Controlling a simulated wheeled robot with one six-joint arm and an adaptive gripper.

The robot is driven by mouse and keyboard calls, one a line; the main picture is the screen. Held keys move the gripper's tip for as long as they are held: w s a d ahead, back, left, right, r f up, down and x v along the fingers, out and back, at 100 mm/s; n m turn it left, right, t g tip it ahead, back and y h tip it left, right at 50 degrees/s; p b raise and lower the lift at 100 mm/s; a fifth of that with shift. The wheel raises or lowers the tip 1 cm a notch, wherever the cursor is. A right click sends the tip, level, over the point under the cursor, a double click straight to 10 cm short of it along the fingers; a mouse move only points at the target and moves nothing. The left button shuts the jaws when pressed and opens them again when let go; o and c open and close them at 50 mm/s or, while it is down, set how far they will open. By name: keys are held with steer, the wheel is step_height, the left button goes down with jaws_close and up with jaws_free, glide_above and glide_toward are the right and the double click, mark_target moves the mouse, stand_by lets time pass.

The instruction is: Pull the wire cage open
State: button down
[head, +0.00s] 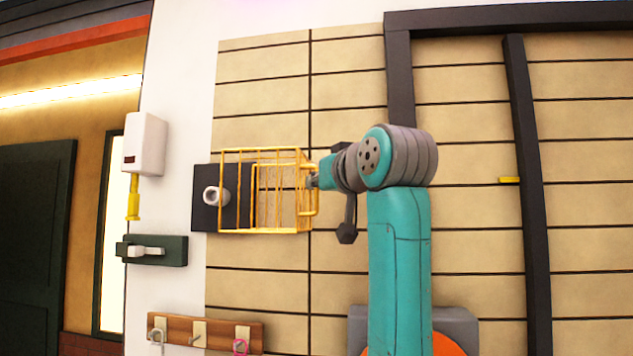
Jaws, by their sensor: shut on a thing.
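The yellow wire cage (262,192) is mounted on a dark plate (206,212) on the tan slatted wall. Its bars stand out from the wall over the plate, and a pale round knob (211,196) shows at its left side. My gripper (312,182) is at the right side of the cage, at the yellow handle (309,203) there. The gripper is shut on the handle, though its fingers are small and partly hidden by the bars. From this view I cannot tell how far the cage stands open.
A white box (145,144) with a yellow part below hangs left of the cage. Under it is a dark green plate with a white lever (150,251). A wooden hook rail (205,331) is below the cage. A dark frame (399,70) stands right.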

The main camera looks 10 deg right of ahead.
steer(key=c, duration=1.2)
jaws_free()
steer(key=shift+c, duration=0.2)
steer(key=v, duration=1.2)
